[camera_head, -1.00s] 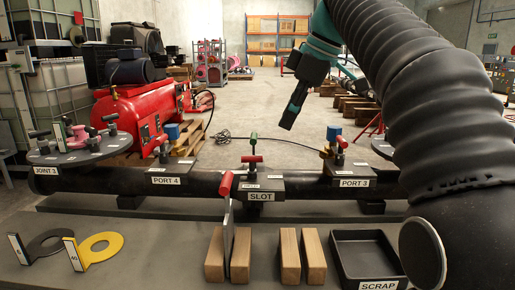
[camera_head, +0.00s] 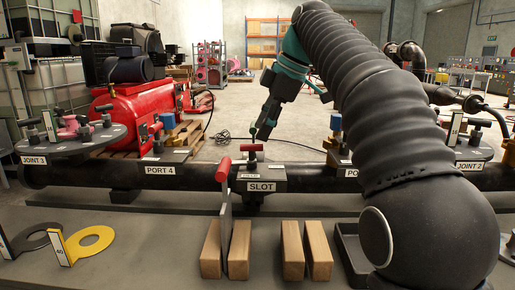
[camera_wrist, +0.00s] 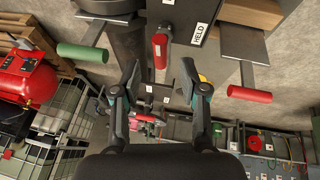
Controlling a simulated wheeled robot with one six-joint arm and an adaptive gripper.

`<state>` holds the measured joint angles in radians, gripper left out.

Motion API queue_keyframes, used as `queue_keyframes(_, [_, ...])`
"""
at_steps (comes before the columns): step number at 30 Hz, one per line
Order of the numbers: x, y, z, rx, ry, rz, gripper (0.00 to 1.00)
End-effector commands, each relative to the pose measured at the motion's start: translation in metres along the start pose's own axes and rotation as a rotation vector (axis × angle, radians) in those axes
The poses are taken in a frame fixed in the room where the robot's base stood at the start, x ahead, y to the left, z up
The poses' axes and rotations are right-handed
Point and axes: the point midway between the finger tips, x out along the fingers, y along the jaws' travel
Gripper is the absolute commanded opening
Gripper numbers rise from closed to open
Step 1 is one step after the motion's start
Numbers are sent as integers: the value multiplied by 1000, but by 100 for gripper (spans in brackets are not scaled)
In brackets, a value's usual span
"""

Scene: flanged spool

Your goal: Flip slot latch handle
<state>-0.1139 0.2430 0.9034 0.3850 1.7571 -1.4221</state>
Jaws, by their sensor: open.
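The SLOT block (camera_head: 267,187) sits on the black pipe at mid-picture in the head view. Its red latch handle (camera_head: 251,147) lies across the top. My gripper (camera_head: 263,132) hangs directly over this latch in the head view. In the wrist view, my gripper (camera_wrist: 160,72) has its fingers spread apart. The red latch handle (camera_wrist: 160,48) shows in the gap between the fingertips, and I see no contact. A label reading HELD (camera_wrist: 198,33) is beside it.
A plate with a red handle (camera_head: 223,168) stands between wooden blocks (camera_head: 239,250) in front of SLOT. A black tray (camera_head: 349,253) is partly behind my arm.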

Motion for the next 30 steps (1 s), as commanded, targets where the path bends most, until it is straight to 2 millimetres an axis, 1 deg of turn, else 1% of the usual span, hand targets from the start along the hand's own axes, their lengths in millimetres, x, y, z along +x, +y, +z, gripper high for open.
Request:
queue_keyframes(1, [11, -1, 1, 0, 0, -1, 43])
queue_keyframes(3, [20, -1, 1, 0, -1, -1, 43])
queue_keyframes(7, [33, -1, 0, 0, 0, 0, 43])
queue_keyframes(12, [39, 0, 0, 0, 0, 1, 43])
queue_keyframes(20, [39, 0, 0, 1, 0, 1, 43])
queue_keyframes(21, [39, 0, 0, 1, 0, 1, 33])
queue_keyframes(23, [39, 0, 0, 1, 0, 1, 18])
queue_keyframes(24, [39, 0, 0, 1, 0, 1, 8])
queue_keyframes(25, [39, 0, 0, 1, 0, 1, 1])
queue_keyframes(30, [39, 0, 0, 1, 0, 0, 0])
